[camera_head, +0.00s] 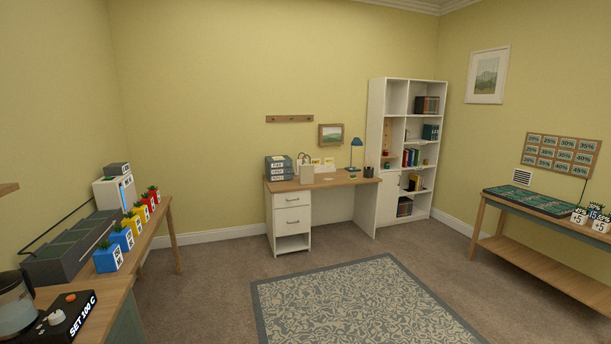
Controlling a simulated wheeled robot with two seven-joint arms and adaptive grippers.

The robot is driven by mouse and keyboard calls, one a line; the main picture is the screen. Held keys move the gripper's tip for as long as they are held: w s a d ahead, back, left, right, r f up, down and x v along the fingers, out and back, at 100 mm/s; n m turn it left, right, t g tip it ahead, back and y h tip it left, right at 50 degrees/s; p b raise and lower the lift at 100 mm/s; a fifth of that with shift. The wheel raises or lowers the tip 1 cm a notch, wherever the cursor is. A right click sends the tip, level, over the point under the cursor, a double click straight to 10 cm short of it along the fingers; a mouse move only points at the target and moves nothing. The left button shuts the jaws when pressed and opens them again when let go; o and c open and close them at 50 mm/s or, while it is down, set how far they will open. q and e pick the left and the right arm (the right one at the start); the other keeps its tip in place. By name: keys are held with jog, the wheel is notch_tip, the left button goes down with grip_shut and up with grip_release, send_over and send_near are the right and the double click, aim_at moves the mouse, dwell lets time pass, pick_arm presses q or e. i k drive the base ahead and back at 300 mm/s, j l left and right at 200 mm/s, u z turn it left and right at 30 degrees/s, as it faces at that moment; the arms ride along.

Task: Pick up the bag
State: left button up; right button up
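A small pale beige bag (306,174) with a thin handle loop on top stands upright on the wooden desk (343,180) against the far wall. Neither of my grippers is in view.
A blue lamp (356,146) and a dark pen cup (368,172) stand on the desk's right. A white bookcase (376,130) is beside it. A patterned rug (350,300) lies on open floor before the desk. Tables line the left (157,226) and right (545,262).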

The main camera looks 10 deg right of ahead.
aim_at(307, 171)
jog(key=i+l, duration=0.15)
jog(key=i, duration=0.25)
jog(key=i+l, duration=0.2)
jog(key=i, duration=0.2)
jog(key=i+u, duration=0.2)
jog(key=i, duration=1.8)
jog(key=i+u, duration=0.15)
jog(key=i, duration=1)
jog(key=i+l+u, duration=0.15)
jog(key=i, duration=0.65)
jog(key=i+j+z, duration=0.1)
jog(key=i, duration=0.3)
jog(key=i+j+z, duration=0.1)
jog(key=i, duration=0.3)
jog(key=j, duration=0.1)
